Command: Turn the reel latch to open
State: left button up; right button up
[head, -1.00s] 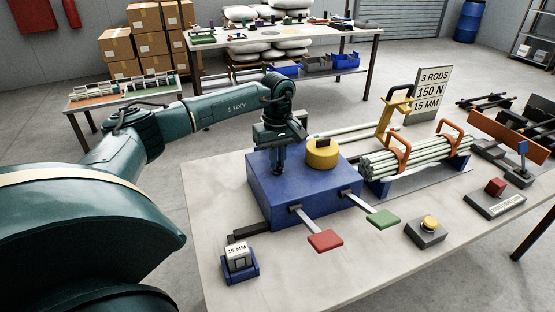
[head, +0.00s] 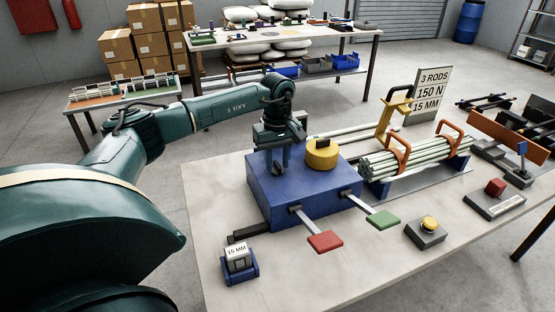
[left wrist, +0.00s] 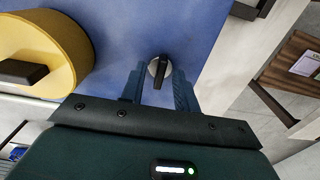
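A small black latch lever on a round silver disc (left wrist: 155,64) sits on top of the blue box (head: 262,195). It shows in the left wrist view; in the head view my gripper hides it. I cannot tell whether the fingertips touch the box. A yellow drum (head: 322,157) with a black block on top stands beside it. My right gripper is not in view.
A red paddle (head: 325,241) and a green paddle (head: 383,220) stick out from the box front. A "15 MM" block (head: 237,258) sits front left. Pale rods (head: 410,160) lie in a rack with orange handles to the right. The table front (head: 310,285) is clear.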

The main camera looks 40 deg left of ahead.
aim_at(277, 164)
pick_arm(q)
notch_tip(277, 164, up, 13)
jog(key=shift+b, duration=0.35)
dwell(0.6)
